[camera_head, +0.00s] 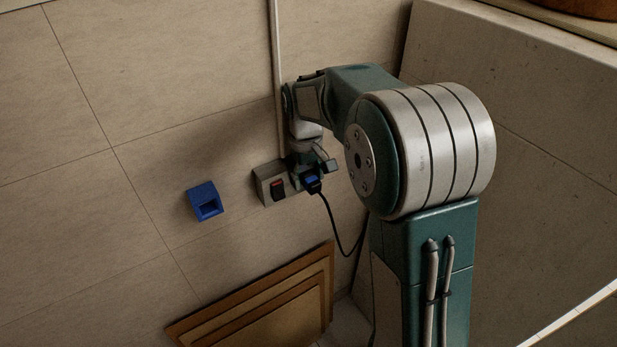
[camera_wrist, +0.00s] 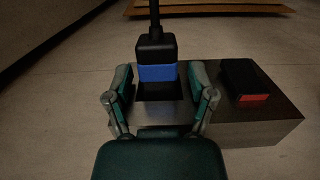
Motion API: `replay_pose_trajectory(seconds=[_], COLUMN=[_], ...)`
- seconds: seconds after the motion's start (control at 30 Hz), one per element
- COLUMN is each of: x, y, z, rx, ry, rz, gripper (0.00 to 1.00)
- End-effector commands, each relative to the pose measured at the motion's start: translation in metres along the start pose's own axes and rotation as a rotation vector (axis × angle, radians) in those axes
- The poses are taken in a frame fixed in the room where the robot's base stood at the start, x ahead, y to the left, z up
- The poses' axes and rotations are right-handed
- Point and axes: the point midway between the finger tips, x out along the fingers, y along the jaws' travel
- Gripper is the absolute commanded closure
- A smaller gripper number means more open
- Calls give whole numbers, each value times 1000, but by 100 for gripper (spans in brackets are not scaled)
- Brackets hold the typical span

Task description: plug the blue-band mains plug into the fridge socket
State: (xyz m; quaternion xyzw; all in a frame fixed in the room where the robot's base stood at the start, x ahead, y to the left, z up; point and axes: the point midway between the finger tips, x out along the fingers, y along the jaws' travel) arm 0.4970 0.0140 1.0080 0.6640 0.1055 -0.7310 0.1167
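The blue-band mains plug (camera_wrist: 157,50) is black with a blue band and a black cord. It stands at the right-hand dark recess of the grey socket box (camera_head: 262,188) on the wall in the head view, where the plug (camera_head: 313,184) is partly hidden by my gripper (camera_head: 312,168). In the wrist view my gripper (camera_wrist: 160,76) has one finger on each side of the plug, with gaps showing beside it, so it looks open around the plug. How deep the plug sits in the recess I cannot tell.
A black plug with a red band (camera_wrist: 247,82) is in the box's other place. An empty blue holder (camera_head: 205,201) is on the wall to the left. Wooden boards (camera_head: 265,310) lean below. The black cord (camera_head: 340,240) hangs down beside my arm.

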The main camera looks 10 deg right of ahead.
Motion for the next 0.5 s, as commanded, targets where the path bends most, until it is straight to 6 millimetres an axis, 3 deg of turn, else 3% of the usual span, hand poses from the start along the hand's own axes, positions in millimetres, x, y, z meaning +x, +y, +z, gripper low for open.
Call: replay_pose_trajectory(seconds=[0.27,0.5], x=[-10,-55], y=[1,0], z=[-2,3], rx=[-1,-1], ry=[11,11], rz=[4,4], gripper=[19,19])
